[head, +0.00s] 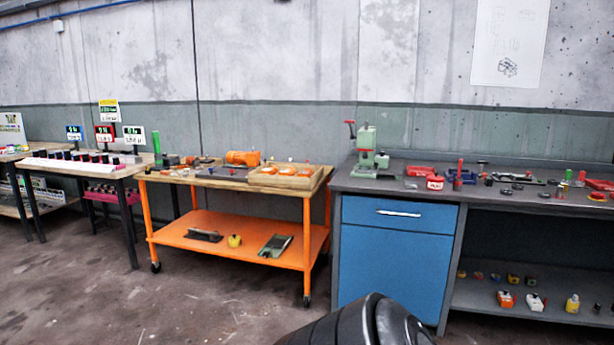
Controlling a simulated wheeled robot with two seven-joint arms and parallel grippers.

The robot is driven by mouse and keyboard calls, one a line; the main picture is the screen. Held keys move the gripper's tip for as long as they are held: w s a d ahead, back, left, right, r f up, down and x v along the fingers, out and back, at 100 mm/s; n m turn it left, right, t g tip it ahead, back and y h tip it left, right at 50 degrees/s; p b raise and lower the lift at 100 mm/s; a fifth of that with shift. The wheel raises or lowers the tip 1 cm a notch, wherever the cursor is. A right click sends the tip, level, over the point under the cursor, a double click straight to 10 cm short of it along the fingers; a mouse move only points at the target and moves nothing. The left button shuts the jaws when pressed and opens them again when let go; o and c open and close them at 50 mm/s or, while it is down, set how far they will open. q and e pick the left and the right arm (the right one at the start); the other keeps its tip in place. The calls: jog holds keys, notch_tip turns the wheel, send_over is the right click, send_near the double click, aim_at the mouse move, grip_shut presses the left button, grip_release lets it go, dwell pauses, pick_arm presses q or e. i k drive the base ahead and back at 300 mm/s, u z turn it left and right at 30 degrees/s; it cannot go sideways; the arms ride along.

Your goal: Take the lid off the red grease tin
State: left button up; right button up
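I cannot clearly pick out the red grease tin at this distance. A small red item with a pale label (435,182) stands near the front edge of the grey workbench (400,187), right of the green press. Another red item (600,184) lies at the bench's far right, cut by the picture edge. Both are too small to tell whether they have a lid. Neither of my grippers is in view. A dark rounded part of my own body shows at the bottom middle.
A green press (366,150) stands on the workbench above a blue cabinet (395,262). An orange trolley (230,236) with a wooden top stands to its left, holding several parts. Open floor (190,305) lies in front.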

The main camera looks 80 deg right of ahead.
aim_at(432, 178)
jog(key=z, duration=3.75)
jog(key=k, duration=0.5)
jog(key=z, duration=0.7)
jog(key=i, duration=2.95)
jog(key=u, duration=1.55)
jog(key=i, duration=1.5)
jog(key=u, duration=1.3)
